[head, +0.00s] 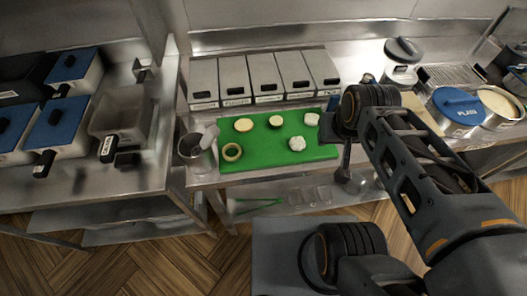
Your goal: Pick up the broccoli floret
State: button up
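A green cutting board (262,158) lies on the steel counter with several food pieces on it. Two pale, lumpy, floret-like pieces (297,143) are on its right half, one near the front and one (311,119) near the back. Both look whitish, and I cannot tell whether either is broccoli. Two round slices (243,124) and a ring-shaped piece (232,152) are on the left and middle. My arm reaches in from the right. My gripper (343,174) hangs down just right of the board, small and partly hidden, its opening unclear.
Several steel bins (267,78) line the back of the board. A clear container (198,155) stands at its left edge. Blue-lidded containers (60,128) with black handles fill the left counter. A blue-lidded pot (458,105) and an open pot (498,104) stand at right.

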aim_at(296, 144)
jog(key=z, duration=1)
jog(key=k, duration=0.8)
jog(key=u, duration=1.2)
jog(key=i, duration=0.45)
jog(key=z, duration=0.15)
